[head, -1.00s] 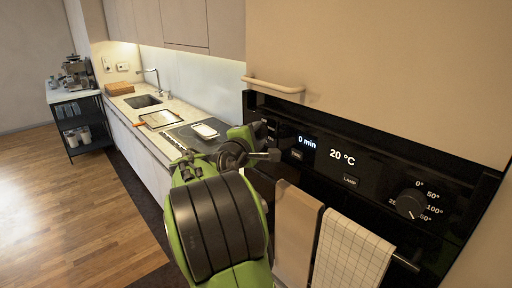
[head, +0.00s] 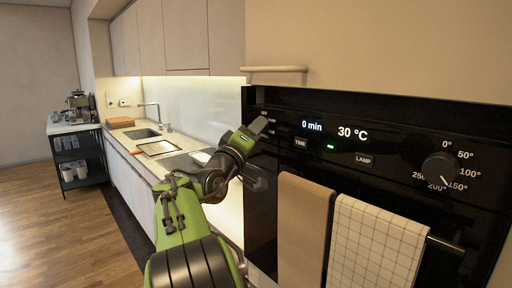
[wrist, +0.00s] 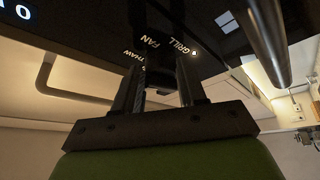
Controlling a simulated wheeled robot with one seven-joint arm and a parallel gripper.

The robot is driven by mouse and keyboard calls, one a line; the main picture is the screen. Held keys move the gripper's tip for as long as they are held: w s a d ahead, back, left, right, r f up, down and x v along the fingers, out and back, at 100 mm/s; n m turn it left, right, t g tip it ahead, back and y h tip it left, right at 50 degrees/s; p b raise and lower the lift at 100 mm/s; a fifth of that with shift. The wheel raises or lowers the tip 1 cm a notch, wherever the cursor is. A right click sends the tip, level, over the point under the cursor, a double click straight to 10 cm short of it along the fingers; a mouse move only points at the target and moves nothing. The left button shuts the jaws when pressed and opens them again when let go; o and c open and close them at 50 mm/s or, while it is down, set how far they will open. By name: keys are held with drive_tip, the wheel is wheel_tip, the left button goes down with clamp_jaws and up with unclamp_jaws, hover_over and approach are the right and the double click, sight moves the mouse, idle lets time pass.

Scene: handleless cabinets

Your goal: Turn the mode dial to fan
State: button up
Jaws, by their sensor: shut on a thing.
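The mode dial (wrist: 160,75) is a dark knob at the left end of the black oven panel. In the wrist view it shows only as a dark shape between my fingers, with the printed words THAW, FAN and GRILL just beyond it. Its pointer is hidden, so I cannot tell its setting. My gripper (wrist: 158,85) is shut on the dial, one finger on each side. In the head view my gripper (head: 259,127) is against the panel's left end and covers the dial there.
The temperature dial (head: 441,170) is at the panel's right, beyond the display (head: 352,132) reading 0 min and 30 °C. A brown towel (head: 303,232) and a checked towel (head: 372,250) hang on the oven rail below. A cabinet handle (head: 275,69) juts out above.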

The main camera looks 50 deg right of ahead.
drive_tip(key=m+g, duration=0.2)
drive_tip(key=m, duration=0.2)
drive_tip(key=m+g, duration=0.3)
drive_tip(key=m, duration=0.2)
drive_tip(key=w+m+g+h+b, duration=0.1)
drive_tip(key=m+g, duration=0.2)
drive_tip(key=m, duration=0.2)
drive_tip(key=shift+d+f, duration=0.1)
drive_tip(key=shift+m+g, duration=0.3)
drive_tip(key=shift+g, duration=0.1)
drive_tip(key=o, duration=1)
drive_tip(key=shift+w+d, duration=0.1)
drive_tip(key=shift+f, duration=0.1)
